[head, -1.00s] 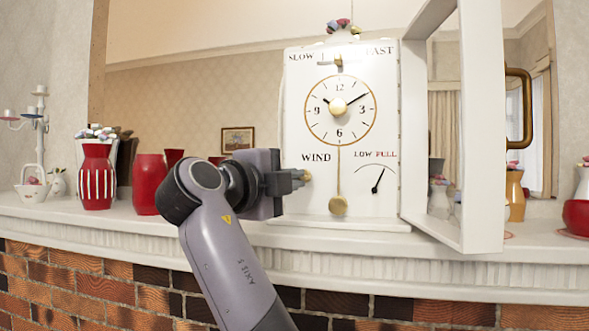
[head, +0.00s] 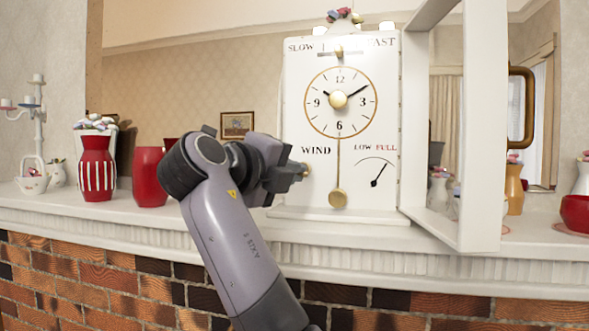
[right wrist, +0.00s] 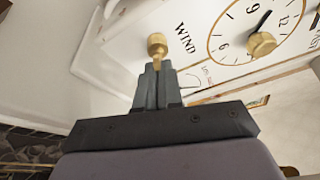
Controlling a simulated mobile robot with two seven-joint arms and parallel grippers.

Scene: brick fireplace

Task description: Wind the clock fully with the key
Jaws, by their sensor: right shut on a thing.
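The white clock (head: 300,110) stands on the mantel and faces me. Its round dial, hanging brass pendulum (head: 338,198) and "WIND" label show. The gauge (head: 377,175) marked "LOW" and "FULL" has its needle tilted up to the right. My right gripper (head: 298,171) is at the clock's left side, below "WIND", with its fingers shut on the small brass key (right wrist: 157,45). My left gripper is out of view.
The clock's glazed door (head: 480,130) stands open to the right, with a brass handle (head: 521,105). Red vases (head: 150,177) and a striped vase (head: 96,170) stand left on the mantel (head: 150,215). More vases stand right.

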